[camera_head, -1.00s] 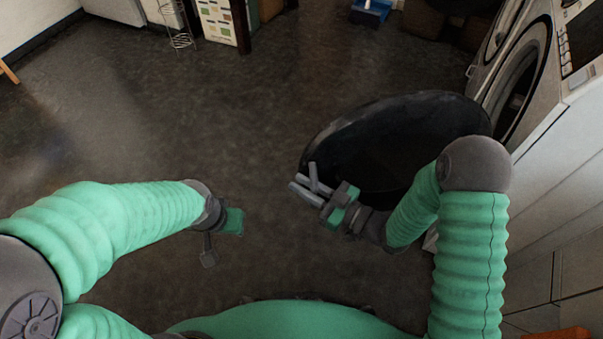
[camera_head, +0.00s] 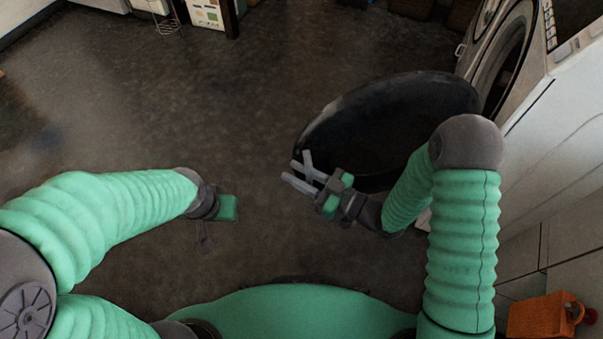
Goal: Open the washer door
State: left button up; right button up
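The washer (camera_head: 548,78) stands at the upper right, with its round opening (camera_head: 505,58) showing. Its dark round door (camera_head: 400,115) is swung far out from the front into the room. My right gripper (camera_head: 296,166) is at the left, near edge of the door, with its two grey fingers apart and nothing visible between them. Whether it touches the door I cannot tell. My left gripper (camera_head: 228,208) is over the floor to the left, away from the door; its fingers are too dark to judge.
The dark floor (camera_head: 120,110) is clear at left and middle. White cabinet fronts (camera_head: 565,170) run along the right side. An orange object (camera_head: 540,315) is at the lower right. A wire rack (camera_head: 166,18) and a box (camera_head: 207,14) stand at the back.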

jog(key=shift+d, duration=0.1)
jog(key=p+v, duration=0.4)
jog(key=v, duration=1.2)
jog(key=shift+s+d+p, duration=0.2)
jog(key=shift+d+p, duration=0.1)
